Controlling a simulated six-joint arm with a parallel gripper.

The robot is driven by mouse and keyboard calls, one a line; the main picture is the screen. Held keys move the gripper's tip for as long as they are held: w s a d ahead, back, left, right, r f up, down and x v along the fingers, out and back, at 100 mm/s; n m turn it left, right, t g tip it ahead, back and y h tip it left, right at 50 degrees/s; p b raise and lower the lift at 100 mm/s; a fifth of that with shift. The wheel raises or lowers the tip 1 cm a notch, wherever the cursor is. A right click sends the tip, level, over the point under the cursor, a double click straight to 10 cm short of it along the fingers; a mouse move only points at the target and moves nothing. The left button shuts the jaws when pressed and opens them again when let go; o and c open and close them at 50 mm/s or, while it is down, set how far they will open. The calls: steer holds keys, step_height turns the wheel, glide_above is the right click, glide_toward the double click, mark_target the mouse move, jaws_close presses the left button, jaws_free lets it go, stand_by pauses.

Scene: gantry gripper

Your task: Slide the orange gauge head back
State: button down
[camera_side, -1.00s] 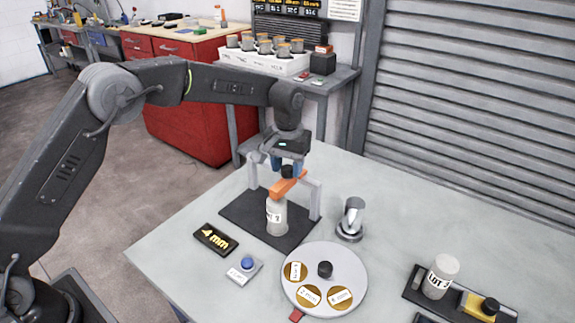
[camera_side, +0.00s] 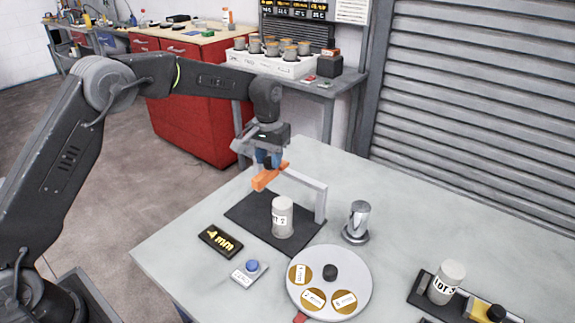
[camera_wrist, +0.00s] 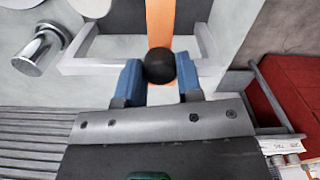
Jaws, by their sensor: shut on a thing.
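The orange gauge head (camera_side: 265,181) sits at the left end of the grey gantry (camera_side: 308,180), which spans a black base plate (camera_side: 243,211). My gripper (camera_side: 268,161) is shut on the black knob on top of the head. In the wrist view the blue fingers (camera_wrist: 160,72) flank the round black knob (camera_wrist: 160,62), with the orange bar (camera_wrist: 160,18) beyond it. A white labelled bottle (camera_side: 282,217) stands upright on the base plate, below and to the right of the head, no longer under it. The gantry's left post is mostly hidden.
In front are a black "4 mm" display (camera_side: 221,241), a blue button (camera_side: 252,265) and a round grey dial (camera_side: 341,263) with gold discs. A shiny metal cylinder (camera_side: 358,216) stands right of the gantry. Another bottle (camera_side: 446,280) stands at far right. The table behind the gantry is clear.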

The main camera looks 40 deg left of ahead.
steer(key=shift+a, duration=1.5)
steer(key=c, duration=0.8)
jaws_free()
step_height(320, 180, up, 14)
steer(key=shift+f, duration=0.1)
